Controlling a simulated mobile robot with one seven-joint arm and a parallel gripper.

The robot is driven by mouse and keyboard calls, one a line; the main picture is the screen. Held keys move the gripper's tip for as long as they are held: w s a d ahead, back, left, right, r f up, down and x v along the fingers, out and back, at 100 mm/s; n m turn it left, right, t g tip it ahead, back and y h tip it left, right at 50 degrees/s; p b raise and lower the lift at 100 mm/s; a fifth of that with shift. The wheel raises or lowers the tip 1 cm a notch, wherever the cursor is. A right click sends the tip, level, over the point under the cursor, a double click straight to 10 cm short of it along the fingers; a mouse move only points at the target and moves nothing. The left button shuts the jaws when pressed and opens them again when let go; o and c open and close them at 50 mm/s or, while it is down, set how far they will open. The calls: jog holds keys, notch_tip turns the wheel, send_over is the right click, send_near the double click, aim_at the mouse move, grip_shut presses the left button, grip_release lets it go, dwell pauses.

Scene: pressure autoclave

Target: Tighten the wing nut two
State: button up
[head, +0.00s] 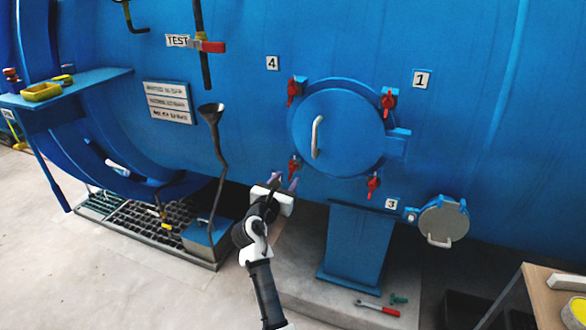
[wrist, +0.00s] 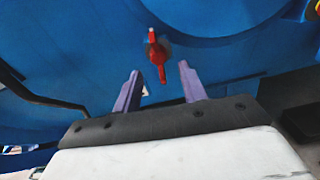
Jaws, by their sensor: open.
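The round blue hatch door (head: 338,132) has a white handle and red wing nuts around its rim. The lower-left red wing nut (head: 293,168) has no number plate visible beside it; the other three sit near plates 4, 1 and 3, so it appears to be number two. It also shows in the wrist view (wrist: 157,55), standing roughly upright. My gripper (head: 285,181) is open and empty just below and in front of this nut. In the wrist view its purple fingers (wrist: 160,74) point toward the nut, which appears between and beyond the tips, apart from them.
A blue pedestal (head: 355,245) stands under the hatch, with a red-handled tool (head: 377,307) on the floor plinth. A small round port (head: 443,220) is at lower right. A funnel pipe (head: 217,140) rises left of my arm. A wooden table (head: 537,290) stands at bottom right.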

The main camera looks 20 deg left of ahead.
aim_at(292, 171)
jog(key=w, duration=0.6)
jog(key=shift+d+p, duration=0.1)
jog(key=shift+p, duration=0.2)
grip_shut()
